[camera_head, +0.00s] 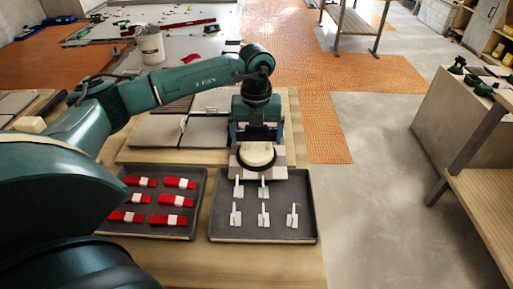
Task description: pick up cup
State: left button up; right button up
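Nothing in view is clearly recognisable as a cup. My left gripper (260,172) points down over the back edge of a dark tray (263,236) with several white clips (264,215). A round beige face with a dark rim (256,155) shows at the gripper; I cannot tell whether it is part of it. The gripper's body hides its finger gap and whatever is beneath. My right gripper is not in view.
A second dark tray (133,230) holds several red wedges (180,183) with white middles. Grey tiles (206,131) lie behind the trays. A white bucket (151,49) stands further back. Dark green tools (457,66) sit on the right-hand bench (440,110). Open floor (365,205) lies between.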

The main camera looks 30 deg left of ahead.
pick_arm(q)
jog(key=shift+r, duration=0.1)
jog(key=shift+c, duration=1.2)
notch_tip(320, 180, up, 11)
jog(key=shift+r+p, duration=0.1)
jog(key=shift+p, duration=0.35)
notch_tip(320, 180, up, 6)
jog(key=p, duration=0.4)
jog(key=shift+p, duration=0.35)
